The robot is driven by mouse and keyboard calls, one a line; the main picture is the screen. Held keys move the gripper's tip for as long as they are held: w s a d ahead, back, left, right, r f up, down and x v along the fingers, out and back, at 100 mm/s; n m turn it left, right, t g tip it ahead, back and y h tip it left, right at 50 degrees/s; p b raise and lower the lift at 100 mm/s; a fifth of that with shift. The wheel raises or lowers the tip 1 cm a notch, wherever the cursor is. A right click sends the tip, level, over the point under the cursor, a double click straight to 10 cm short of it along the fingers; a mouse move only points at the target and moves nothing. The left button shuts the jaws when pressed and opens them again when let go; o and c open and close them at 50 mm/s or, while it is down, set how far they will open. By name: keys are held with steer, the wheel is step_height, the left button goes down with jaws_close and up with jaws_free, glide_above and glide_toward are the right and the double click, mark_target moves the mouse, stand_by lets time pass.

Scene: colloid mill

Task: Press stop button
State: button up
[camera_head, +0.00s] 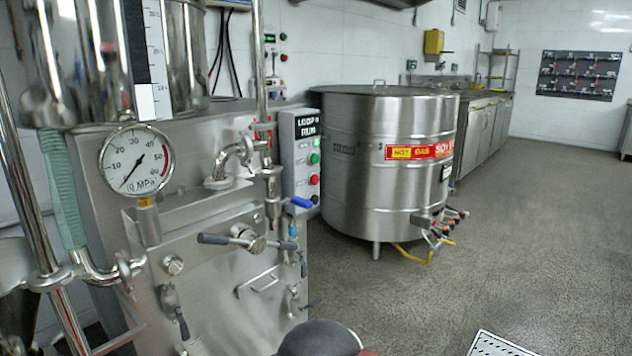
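A grey control box (300,160) with a black label at its top stands in the middle left, on the right side of the steel mill. A column of small buttons runs down its right face. The lettering by the buttons is too small to read, so I cannot tell which is marked stop. My gripper is not in view. A dark rounded part at the bottom centre seems to be mine, well below the box.
A large steel vat (370,180) stands close right of the box.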

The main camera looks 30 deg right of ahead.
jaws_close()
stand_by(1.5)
